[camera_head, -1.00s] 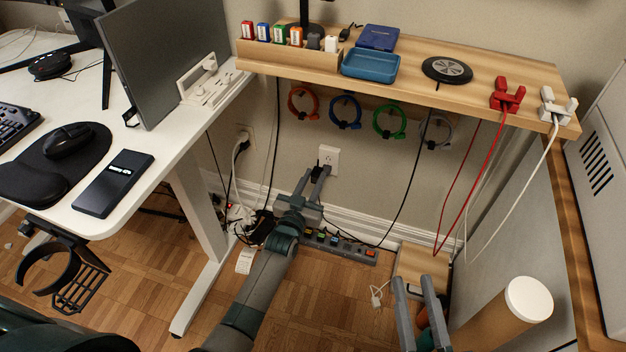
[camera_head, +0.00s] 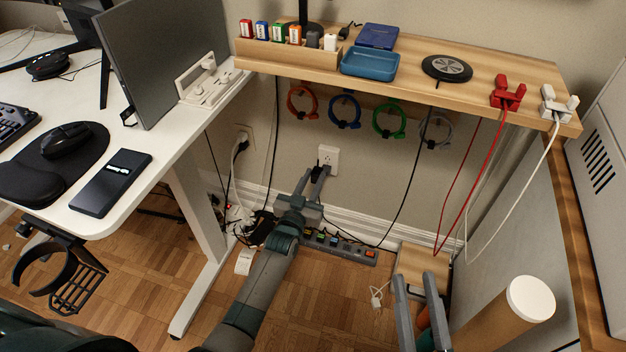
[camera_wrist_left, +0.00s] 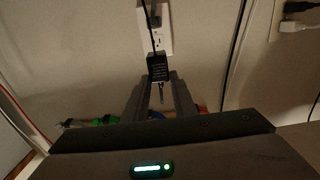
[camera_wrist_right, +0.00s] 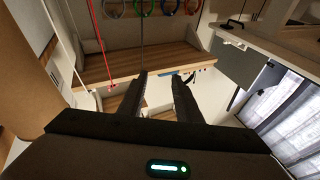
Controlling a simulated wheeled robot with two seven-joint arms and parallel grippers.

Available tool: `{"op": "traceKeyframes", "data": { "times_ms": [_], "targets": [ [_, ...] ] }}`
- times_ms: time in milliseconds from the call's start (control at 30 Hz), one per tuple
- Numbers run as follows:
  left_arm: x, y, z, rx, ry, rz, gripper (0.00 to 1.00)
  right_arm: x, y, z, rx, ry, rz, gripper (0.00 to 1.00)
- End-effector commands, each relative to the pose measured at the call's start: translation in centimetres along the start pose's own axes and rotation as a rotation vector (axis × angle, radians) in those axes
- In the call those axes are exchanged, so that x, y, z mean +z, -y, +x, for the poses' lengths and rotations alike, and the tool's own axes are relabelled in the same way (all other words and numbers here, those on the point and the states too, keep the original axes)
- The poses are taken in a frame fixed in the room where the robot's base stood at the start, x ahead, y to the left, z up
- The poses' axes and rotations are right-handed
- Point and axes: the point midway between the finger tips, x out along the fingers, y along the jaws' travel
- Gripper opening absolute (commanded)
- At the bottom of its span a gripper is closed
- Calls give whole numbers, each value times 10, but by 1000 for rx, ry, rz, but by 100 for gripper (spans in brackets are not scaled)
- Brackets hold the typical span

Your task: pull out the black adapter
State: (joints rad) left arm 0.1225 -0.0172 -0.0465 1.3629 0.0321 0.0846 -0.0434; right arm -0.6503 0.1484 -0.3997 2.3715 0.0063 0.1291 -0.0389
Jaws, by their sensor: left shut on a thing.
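The black adapter (camera_wrist_left: 158,67) is between the fingertips of my left gripper (camera_head: 314,172), which is shut on it. In the left wrist view a black cord runs up from the adapter, across the white wall outlet (camera_wrist_left: 155,32). The adapter shows at the lower edge of the outlet plate; I cannot tell whether its prongs touch the sockets. In the head view the outlet (camera_head: 328,158) is just beyond the left fingertips, and the adapter is mostly hidden. My right gripper (camera_head: 415,281) is open and empty, low at the right, its fingers apart.
A wooden shelf (camera_head: 470,85) with coiled cables hanging below is above the left gripper. A power strip (camera_head: 345,249) lies on the floor near the wall. The white desk (camera_head: 150,185) stands left. A brown cylinder (camera_head: 500,320) with a white top stands right of the right gripper.

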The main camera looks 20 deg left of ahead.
Motion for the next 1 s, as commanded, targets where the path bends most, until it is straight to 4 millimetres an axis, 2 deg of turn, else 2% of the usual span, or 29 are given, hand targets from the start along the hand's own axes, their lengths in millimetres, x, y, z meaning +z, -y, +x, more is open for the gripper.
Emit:
{"op": "traceKeyframes", "data": {
  "times_ms": [1000],
  "targets": [
    [6,0,6,0,-1,0,0,-24,6,-5,-10,-136,-4,31]
  ]
}}
